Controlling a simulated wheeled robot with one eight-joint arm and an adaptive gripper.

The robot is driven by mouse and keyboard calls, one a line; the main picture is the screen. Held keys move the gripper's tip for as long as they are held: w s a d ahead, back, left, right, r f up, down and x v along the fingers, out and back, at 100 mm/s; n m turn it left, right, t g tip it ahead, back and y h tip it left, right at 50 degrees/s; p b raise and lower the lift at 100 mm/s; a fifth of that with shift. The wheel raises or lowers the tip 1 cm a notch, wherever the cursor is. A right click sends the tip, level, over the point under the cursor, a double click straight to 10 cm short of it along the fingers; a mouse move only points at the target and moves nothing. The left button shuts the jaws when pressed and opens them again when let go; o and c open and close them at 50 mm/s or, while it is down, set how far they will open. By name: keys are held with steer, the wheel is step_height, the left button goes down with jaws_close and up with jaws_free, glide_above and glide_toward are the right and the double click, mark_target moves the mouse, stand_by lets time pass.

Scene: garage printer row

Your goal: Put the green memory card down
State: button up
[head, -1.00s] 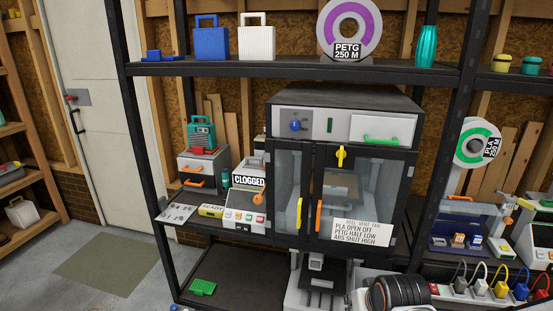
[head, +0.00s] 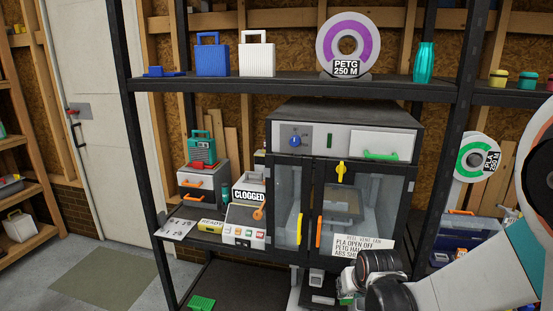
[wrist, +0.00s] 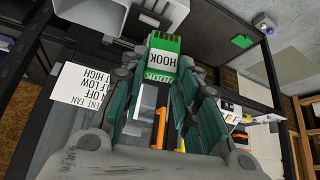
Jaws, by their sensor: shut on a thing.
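The green memory card (wrist: 164,42) with a white label reading HOOK is in the wrist view. My gripper (wrist: 160,78) is shut on it, with the card between the two fingertips and its outer end sticking out past them. In the head view my gripper (head: 347,284) is at the lower right, in front of the printer cabinet's lower edge. The card cannot be made out clearly there. The surface under the card is hard to tell.
The printer cabinet (head: 345,125) has clear doors, an orange handle and a paper note (head: 362,246). A CLOGGED machine (head: 245,212) stands to its left. A green studded plate (head: 201,303) lies on the lower shelf, which looks mostly bare.

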steer(key=s+f, duration=0.4)
steer(key=f, duration=0.1)
steer(key=shift+s+f, duration=0.3)
steer(key=shift+s, duration=0.05)
steer(key=shift+s, duration=0.1)
steer(key=s+b, duration=0.3)
steer(key=s, duration=0.9)
stand_by(0.6)
steer(key=shift+w, duration=0.1)
steer(key=w+r, duration=0.1)
steer(key=w, duration=0.4)
steer(key=w+r, duration=0.1)
steer(key=w, duration=0.5)
steer(key=w+r, duration=0.1)
steer(key=w, duration=0.5)
steer(key=shift+w+r, duration=0.15)
steer(key=shift+w, duration=0.05)
stand_by(0.5)
